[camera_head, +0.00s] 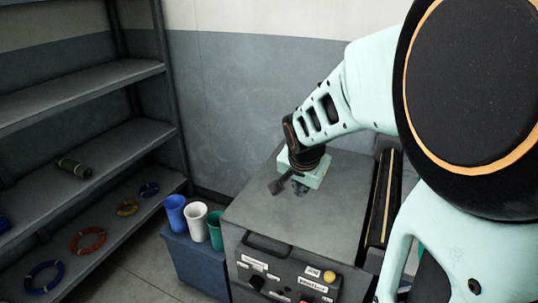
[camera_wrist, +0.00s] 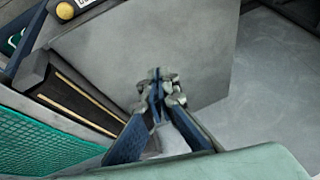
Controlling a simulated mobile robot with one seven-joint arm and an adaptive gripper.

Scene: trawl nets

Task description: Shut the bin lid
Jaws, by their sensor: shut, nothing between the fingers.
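A grey cabinet with a flat top (camera_head: 262,215) stands in the middle of the head view. The flat top also shows in the wrist view (camera_wrist: 190,45). No separate bin lid can be told apart for certain; the flat top looks closed, with no opening visible in it. My gripper (camera_head: 290,188) points down over the back part of this top. In the wrist view, the fingertips of my gripper (camera_wrist: 160,88) are together with nothing between them. Whether they touch the surface cannot be told.
A blue box (camera_head: 195,262) with a blue, a white and a green cup (camera_head: 215,231) stands left of the cabinet. A dark channel with light strips (camera_head: 381,205) runs along its right side. Shelves (camera_head: 85,90) with coloured rings are at left. A yellow button (camera_head: 329,276) is on the front panel.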

